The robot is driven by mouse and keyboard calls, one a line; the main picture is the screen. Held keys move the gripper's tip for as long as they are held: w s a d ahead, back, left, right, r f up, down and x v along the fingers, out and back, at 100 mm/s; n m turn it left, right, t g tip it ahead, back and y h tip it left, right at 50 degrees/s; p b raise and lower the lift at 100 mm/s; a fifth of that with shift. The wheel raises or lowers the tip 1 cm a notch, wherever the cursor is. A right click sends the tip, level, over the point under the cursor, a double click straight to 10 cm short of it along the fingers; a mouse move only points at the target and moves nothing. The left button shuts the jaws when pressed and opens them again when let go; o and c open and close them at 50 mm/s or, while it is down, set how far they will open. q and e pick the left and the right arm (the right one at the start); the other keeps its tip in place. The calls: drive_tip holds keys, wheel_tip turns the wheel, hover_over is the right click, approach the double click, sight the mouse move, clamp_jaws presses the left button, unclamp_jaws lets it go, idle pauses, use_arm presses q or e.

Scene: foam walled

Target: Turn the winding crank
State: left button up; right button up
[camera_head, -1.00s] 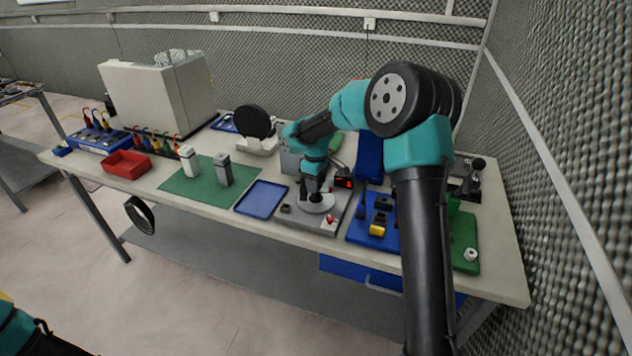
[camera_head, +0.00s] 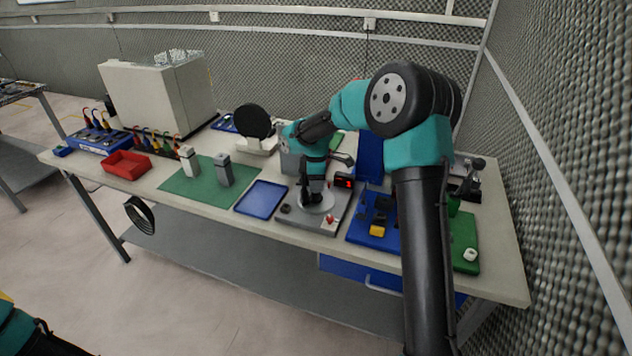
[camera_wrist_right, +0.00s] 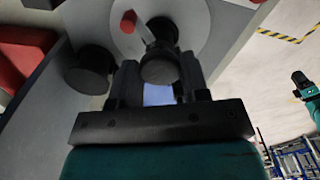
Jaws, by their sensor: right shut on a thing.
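The winding station is a grey base (camera_head: 336,222) with a pale round disc (camera_head: 326,207), a red-digit display (camera_head: 343,181) and a red button (camera_head: 330,219). My right gripper (camera_head: 313,197) points down over the disc and hides much of the crank. In the right wrist view, its two fingers (camera_wrist_right: 159,74) are shut on the dark round crank knob (camera_wrist_right: 160,66). A metal arm with a red end (camera_wrist_right: 128,21) shows beside the knob, over the disc (camera_wrist_right: 190,22). Only part of my left arm shows at the lower left; its fingers cannot be made out.
A blue tray (camera_head: 262,199) lies left of the station, and a blue mat with parts (camera_head: 359,236) lies right. A dark round knob (camera_wrist_right: 89,70) stands close beside the gripper. A green mat (camera_head: 190,190) with two upright grey parts and a red bin (camera_head: 127,165) are further left.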

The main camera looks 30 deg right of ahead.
drive_tip(key=shift+n, duration=11.3)
drive_tip(key=shift+n, duration=0.4)
drive_tip(key=o, duration=0.9)
drive_tip(key=shift+r, duration=0.1)
wheel_tip(320, 180, up, 17)
drive_tip(key=shift+r, duration=0.1)
